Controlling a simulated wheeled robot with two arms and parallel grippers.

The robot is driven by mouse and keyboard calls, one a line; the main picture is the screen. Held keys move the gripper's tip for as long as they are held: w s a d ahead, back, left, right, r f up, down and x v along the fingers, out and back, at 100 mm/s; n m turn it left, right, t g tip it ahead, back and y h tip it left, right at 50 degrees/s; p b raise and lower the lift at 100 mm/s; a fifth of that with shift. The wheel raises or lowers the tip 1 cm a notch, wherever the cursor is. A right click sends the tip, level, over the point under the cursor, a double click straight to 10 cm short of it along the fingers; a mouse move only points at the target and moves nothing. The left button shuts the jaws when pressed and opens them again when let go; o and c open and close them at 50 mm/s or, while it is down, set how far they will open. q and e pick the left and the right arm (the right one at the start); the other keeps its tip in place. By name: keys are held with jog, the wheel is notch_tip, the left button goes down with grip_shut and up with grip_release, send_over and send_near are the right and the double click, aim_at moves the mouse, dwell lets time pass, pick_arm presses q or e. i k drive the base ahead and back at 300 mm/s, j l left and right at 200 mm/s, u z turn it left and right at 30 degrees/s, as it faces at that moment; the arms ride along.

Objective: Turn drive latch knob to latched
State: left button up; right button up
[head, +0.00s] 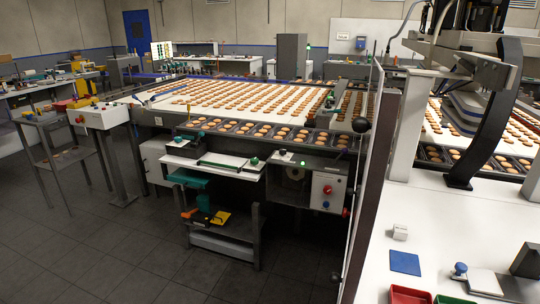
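Neither of my grippers shows in the head view. I cannot tell for sure which part is the drive latch knob. A white control box (327,192) with a red button (327,189) and small dark parts sits at the front right end of the biscuit conveyor (240,97). A round black knob (361,125) stands at the conveyor's right front corner, by the clear panel. A small green knob (254,161) sits on the white front shelf. These are too small to tell whether anything is latched.
A low cart (225,242) with tools stands under the conveyor's front. A white worktop (440,240) at right holds a blue pad (405,263), a red bin (410,295) and a blue-knobbed part (460,269). The dark tiled floor (130,240) at front left is clear.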

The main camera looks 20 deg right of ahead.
aim_at(327, 189)
jog(key=i+j+z, duration=0.4)
jog(key=j+z, duration=0.2)
jog(key=i+j+z, duration=0.1)
jog(key=j+z, duration=0.2)
jog(key=i+j+z, duration=0.15)
jog(key=j+z, duration=0.15)
